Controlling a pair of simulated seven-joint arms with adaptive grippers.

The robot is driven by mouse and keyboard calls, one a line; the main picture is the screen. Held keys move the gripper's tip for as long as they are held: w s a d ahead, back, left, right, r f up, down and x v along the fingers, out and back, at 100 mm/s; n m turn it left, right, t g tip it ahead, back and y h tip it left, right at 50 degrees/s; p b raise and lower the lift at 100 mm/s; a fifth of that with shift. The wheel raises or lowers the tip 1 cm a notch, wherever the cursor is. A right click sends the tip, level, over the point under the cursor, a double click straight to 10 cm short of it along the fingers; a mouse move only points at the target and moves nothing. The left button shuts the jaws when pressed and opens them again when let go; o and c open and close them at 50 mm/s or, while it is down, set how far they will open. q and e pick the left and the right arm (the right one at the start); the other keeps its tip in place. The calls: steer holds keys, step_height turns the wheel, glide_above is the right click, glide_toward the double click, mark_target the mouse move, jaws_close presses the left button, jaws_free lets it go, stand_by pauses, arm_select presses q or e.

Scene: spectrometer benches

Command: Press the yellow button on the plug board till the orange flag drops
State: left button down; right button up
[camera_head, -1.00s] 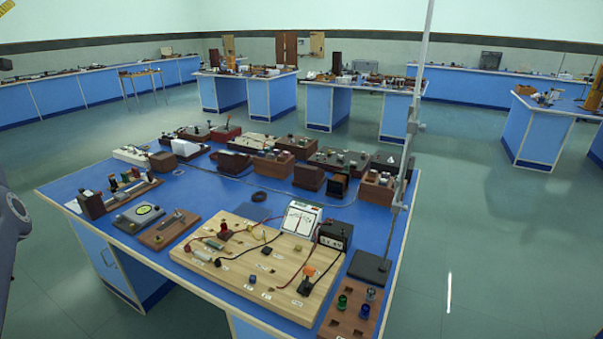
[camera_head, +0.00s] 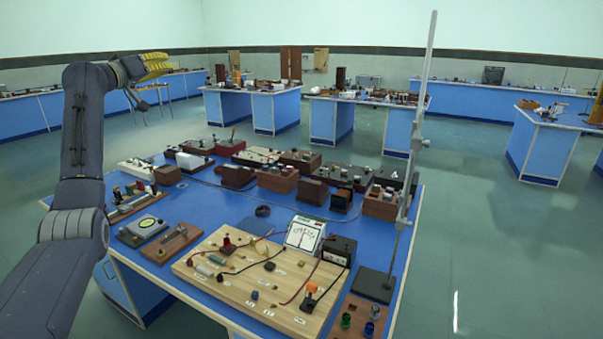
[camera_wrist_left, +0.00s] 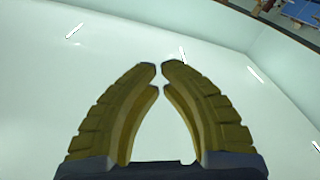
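The plug board (camera_head: 215,283) is a pale wooden board at the front of the blue bench in the head view. It carries wires, plugs and small knobs. An orange piece (camera_head: 312,288) stands near its right end; I cannot tell if it is the flag. A small yellowish spot (camera_head: 300,263) shows on the board; I cannot make out whether it is the button. My left gripper (camera_head: 172,66), with yellow ribbed fingers, is high above the bench's far left, well away from the board. In the left wrist view its fingertips (camera_wrist_left: 160,70) nearly meet, with nothing between them. My right gripper is out of view.
A tall metal stand (camera_head: 404,215) rises from a dark base right of the board. A meter (camera_head: 304,233) and a black box (camera_head: 338,250) sit at the board's back edge. Wooden instruments crowd the bench behind. A block with green and blue knobs (camera_head: 350,317) is at front right.

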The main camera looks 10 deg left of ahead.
arm_select(q)
steer(key=w+d+f+g+h, duration=0.1)
steer(key=w+d+f+g, duration=0.3)
steer(key=d+f, duration=0.85)
steer(key=g, duration=0.9)
glide_above(301, 264)
steer(key=w+d, duration=0.1)
steer(key=w, duration=0.1)
step_height(301, 264, down, 38)
steer(key=shift+y, duration=0.3)
steer(key=shift+w+f, duration=0.1)
steer(key=shift+f, duration=4.25)
steer(key=shift+f, duration=0.2)
steer(key=shift+f, duration=0.25)
